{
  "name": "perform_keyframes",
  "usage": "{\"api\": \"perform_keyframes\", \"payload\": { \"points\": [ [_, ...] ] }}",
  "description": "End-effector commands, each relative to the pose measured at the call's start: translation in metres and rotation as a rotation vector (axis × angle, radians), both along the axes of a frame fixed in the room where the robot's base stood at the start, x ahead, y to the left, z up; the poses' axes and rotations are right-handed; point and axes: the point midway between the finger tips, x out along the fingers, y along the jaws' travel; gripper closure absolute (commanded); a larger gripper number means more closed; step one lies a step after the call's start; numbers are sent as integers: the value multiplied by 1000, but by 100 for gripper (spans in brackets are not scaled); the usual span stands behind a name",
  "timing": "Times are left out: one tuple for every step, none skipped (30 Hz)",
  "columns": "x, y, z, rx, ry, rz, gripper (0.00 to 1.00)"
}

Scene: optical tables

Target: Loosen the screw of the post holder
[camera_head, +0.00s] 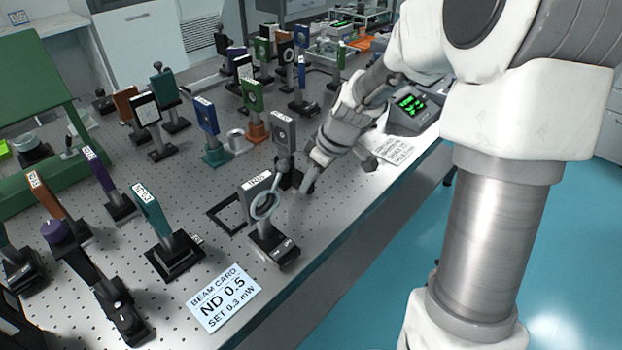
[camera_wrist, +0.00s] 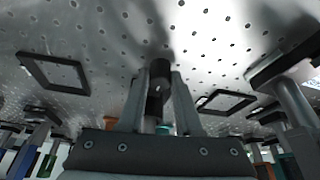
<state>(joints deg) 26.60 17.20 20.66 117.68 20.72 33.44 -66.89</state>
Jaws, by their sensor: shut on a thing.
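My gripper (camera_head: 306,188) is low over the table's front part in the head view, just right of a dark post holder (camera_head: 287,178) that carries a black square mount (camera_head: 284,130). In the wrist view my two grey fingers (camera_wrist: 160,95) stand on either side of a dark cylindrical part (camera_wrist: 160,72), which looks like the screw of the post holder. The gripper is shut on it. The screw is hidden in the head view. How far it is turned cannot be told.
A ring mount (camera_head: 265,205) on a black base stands close in front. A beam card (camera_head: 224,297) lies at the front edge. A meter with green digits (camera_head: 410,105) and a paper card (camera_head: 393,149) are behind my gripper. Several mounted optics crowd the left.

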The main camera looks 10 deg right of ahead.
Motion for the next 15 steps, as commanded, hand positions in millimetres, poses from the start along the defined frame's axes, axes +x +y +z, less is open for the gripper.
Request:
{"api": "perform_keyframes", "payload": {
  "points": [
    [-1,1,-1,-2,0,-25,100],
    [-1,1,-1,-2,1,-47,100],
    [-1,1,-1,-2,-1,-77,100],
    [-1,1,-1,-3,-1,-98,100],
    [-1,1,0,-2,-1,-120,100],
    [-1,1,0,-3,-1,-147,100],
    [-1,1,0,-3,-2,-165,100],
    [-1,2,0,-3,0,-181,100],
    [-1,1,0,-2,1,-203,100],
    [-1,1,0,-2,0,-215,100],
    [-1,1,0,-1,1,-225,100],
    [-1,1,0,-1,0,-234,100],
    [-1,1,0,0,0,-240,100],
    [-1,1,0,-1,-1,-244,100],
    [-1,1,0,0,-1,-247,100]
  ]
}}
